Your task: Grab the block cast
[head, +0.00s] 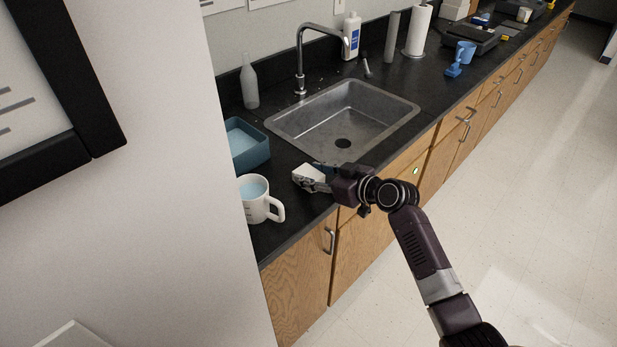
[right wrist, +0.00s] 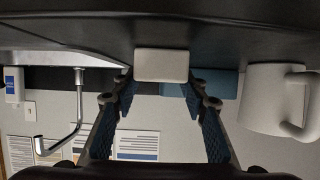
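The block cast is a small white block (head: 309,176) on the dark counter, in front of the sink's near corner. In the right wrist view the white block (right wrist: 161,65) sits centred at the tips of my right gripper (right wrist: 161,82). The two blue-padded fingers are spread, one on each side of it, with what looks like a narrow gap. In the head view my right gripper (head: 322,178) reaches the block from the right, low over the counter; its fingers are partly hidden. My left gripper is not in view.
A white mug (head: 257,203) stands close to the block, and a blue tray (head: 247,146) lies behind it. The sink (head: 350,112) with a tall faucet (head: 300,60) is beyond. A grey bottle (head: 249,85) stands at the back. A wall (head: 165,170) blocks the left.

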